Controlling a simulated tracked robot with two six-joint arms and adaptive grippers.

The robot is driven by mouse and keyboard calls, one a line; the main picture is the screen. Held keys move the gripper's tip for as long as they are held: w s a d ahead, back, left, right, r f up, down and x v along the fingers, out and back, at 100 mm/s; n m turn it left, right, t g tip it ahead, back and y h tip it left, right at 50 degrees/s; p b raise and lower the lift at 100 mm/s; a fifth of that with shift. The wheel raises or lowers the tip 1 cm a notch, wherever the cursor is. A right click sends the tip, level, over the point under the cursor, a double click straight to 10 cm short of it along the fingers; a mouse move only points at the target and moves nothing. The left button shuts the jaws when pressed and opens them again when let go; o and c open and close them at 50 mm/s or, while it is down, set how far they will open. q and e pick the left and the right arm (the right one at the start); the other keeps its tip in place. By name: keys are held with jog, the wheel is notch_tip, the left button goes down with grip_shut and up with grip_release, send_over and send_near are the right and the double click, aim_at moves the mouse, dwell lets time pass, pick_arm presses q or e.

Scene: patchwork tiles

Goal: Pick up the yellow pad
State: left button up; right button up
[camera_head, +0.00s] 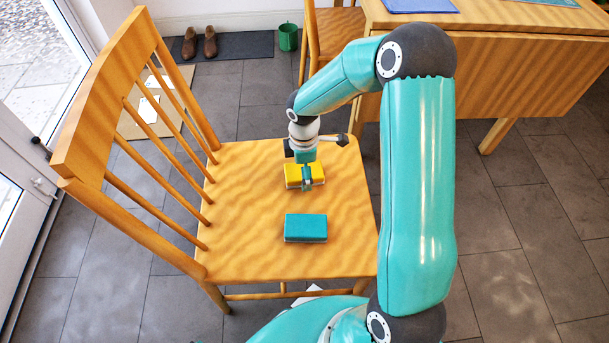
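The yellow pad (318,173) lies on the seat of a wooden chair, toward the seat's far side. My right gripper (306,178) points down right over the middle of the pad and hides part of it. One finger shows in front of the pad's near side; the far finger is hidden, so I cannot tell whether the gripper grips the pad. A teal pad (306,227) with a pale underside lies nearer on the same seat, apart from the gripper. My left gripper is not in view.
The wooden chair (240,262) has its slatted back on the left. A wooden table (510,66) stands at the upper right, with another chair (333,30) beside it. A green bucket (288,37) and brown shoes (210,42) are at the back. The seat around the pads is clear.

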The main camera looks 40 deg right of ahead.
jog(key=shift+f, duration=0.15)
jog(key=shift+c, duration=0.2)
jog(key=c, duration=1.2)
notch_tip(320, 180, up, 20)
jog(key=p, duration=0.6)
